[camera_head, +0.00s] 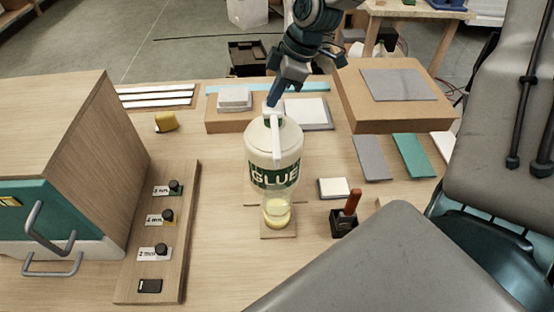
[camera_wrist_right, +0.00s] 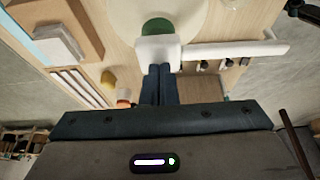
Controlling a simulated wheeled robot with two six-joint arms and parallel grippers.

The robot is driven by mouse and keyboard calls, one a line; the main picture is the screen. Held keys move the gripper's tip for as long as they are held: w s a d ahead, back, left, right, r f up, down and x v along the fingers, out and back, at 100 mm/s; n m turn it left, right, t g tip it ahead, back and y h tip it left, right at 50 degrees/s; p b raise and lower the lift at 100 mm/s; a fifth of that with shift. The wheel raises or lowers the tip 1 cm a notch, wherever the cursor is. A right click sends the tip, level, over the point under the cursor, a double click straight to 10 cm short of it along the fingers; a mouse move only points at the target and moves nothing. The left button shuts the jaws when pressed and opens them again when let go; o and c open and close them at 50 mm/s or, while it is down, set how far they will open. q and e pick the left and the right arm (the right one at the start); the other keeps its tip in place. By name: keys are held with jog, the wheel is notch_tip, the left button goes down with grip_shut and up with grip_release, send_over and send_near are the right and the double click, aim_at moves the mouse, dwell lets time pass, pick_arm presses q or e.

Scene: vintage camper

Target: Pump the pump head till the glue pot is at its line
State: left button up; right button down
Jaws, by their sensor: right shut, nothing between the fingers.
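The large white bottle labelled GLUE (camera_head: 262,151) stands upright on the bench, with a green collar and a white pump head (camera_head: 276,135) whose spout points toward me. Below the spout, the clear glue pot (camera_head: 277,213) holds pale yellow glue in its lower part; its line cannot be made out. My right gripper (camera_head: 273,98) is shut and empty, its fingertips at the top of the pump head. In the right wrist view the shut fingers (camera_wrist_right: 160,80) meet the edge of the white pump head (camera_wrist_right: 158,49), touching or nearly so. My left gripper is not in view.
A wooden cabinet (camera_head: 60,150) and a board with black knobs (camera_head: 155,240) stand at the left. A red-handled brush in a dark holder (camera_head: 345,220) is right of the pot. A cardboard-coloured block (camera_head: 390,120) and coloured sample tiles (camera_head: 412,155) lie at the right.

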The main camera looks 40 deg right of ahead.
jog(key=shift+s, duration=0.1)
jog(key=shift+r+p, duration=1.75)
jog(key=shift+r, duration=0.95)
jog(key=shift+r+p, duration=1.75)
jog(key=shift+r, duration=0.55)
notch_tip(320, 180, down, 6)
jog(key=shift+r+b, duration=0.25)
jog(key=shift+b, duration=0.6)
jog(key=shift+f, duration=0.15)
